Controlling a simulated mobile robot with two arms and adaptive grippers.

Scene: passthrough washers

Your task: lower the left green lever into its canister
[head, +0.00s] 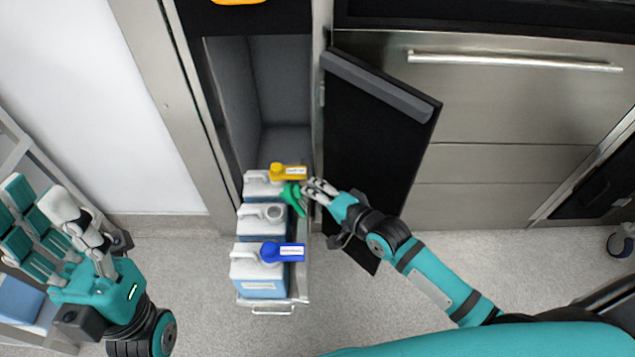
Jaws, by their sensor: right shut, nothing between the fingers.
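A back canister (258,186) has a yellow lever (288,172); a front canister (246,268) has a blue lever (283,252). All stand on a pulled-out tray (303,283). An open black door (370,135) is right of the compartment, close to my right arm. Floor in front is clear.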

